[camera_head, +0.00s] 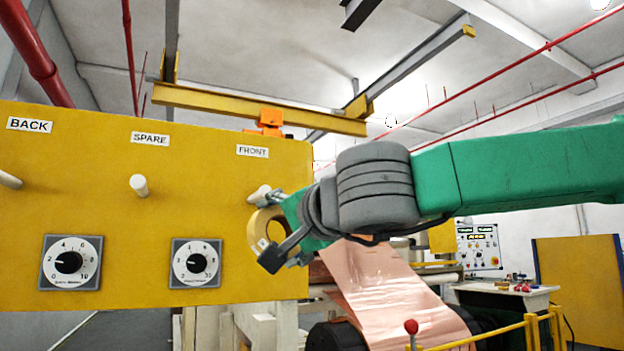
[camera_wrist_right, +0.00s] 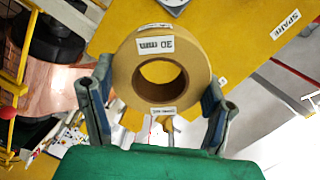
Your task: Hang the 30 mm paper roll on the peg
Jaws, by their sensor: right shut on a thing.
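The tan paper roll marked "30 mm" (camera_wrist_right: 122,66) fills the middle of the right wrist view, its label upside down and its round hole facing the camera. In the head view the roll (camera_head: 256,232) is a ring in my right gripper (camera_head: 272,229), partly covered by the fingers. My right gripper (camera_wrist_right: 158,88) is shut on the roll, one finger on each side. The white peg under the "FRONT" label (camera_head: 258,195) is just above the roll in the head view. I cannot tell whether they touch. My left gripper is out of view.
The yellow panel (camera_head: 110,210) also has a bare peg under "SPARE" (camera_head: 139,185) and one under "BACK" (camera_head: 10,180). Two dials (camera_head: 70,262) (camera_head: 195,263) sit below. Copper foil (camera_head: 385,295) runs over a machine behind my right arm.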

